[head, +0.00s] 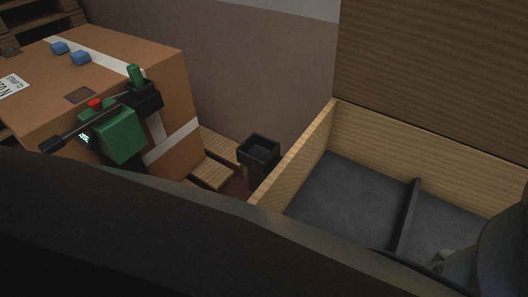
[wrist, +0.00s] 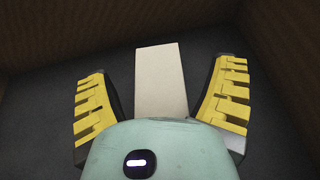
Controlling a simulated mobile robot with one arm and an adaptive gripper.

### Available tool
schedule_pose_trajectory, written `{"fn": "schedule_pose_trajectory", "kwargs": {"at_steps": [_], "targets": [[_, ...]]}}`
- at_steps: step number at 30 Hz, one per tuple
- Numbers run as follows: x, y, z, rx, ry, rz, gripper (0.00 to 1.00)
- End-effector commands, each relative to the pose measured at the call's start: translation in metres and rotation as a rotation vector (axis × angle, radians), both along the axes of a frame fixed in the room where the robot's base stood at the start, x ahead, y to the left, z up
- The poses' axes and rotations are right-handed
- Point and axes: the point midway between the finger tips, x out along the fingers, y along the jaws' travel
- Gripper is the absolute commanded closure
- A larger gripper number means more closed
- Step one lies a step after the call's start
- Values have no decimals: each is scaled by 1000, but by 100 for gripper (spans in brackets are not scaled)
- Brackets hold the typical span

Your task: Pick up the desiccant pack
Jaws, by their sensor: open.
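A pale, flat rectangular pack (wrist: 161,78), which looks like the desiccant pack, lies on a dark grey floor in the wrist view. My gripper (wrist: 164,88) is open, with one yellow-ribbed finger left of the pack and one right of it. There is a gap between each finger and the pack. The near end of the pack is hidden behind my gripper's pale green body. In the head view I cannot make out the pack; my own arm covers the lower right of the bin.
A wooden bin (head: 292,158) with a grey floor and a dark divider (head: 408,217) stands at right. At left, a taped cardboard box (head: 180,85) carries a green tape dispenser (head: 118,135) and blue pieces (head: 80,57). A small black tray (head: 258,150) stands between them.

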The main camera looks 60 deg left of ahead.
Motion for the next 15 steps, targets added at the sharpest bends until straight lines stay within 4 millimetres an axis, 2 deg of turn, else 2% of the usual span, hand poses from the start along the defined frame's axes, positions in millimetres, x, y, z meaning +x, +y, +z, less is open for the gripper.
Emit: {"fn": "schedule_pose_trajectory", "kwargs": {"at_steps": [7, 15], "targets": [[0, -1, 0, 1, -1, 0, 14], [0, 0, -1, 1, 0, 0, 42]]}}
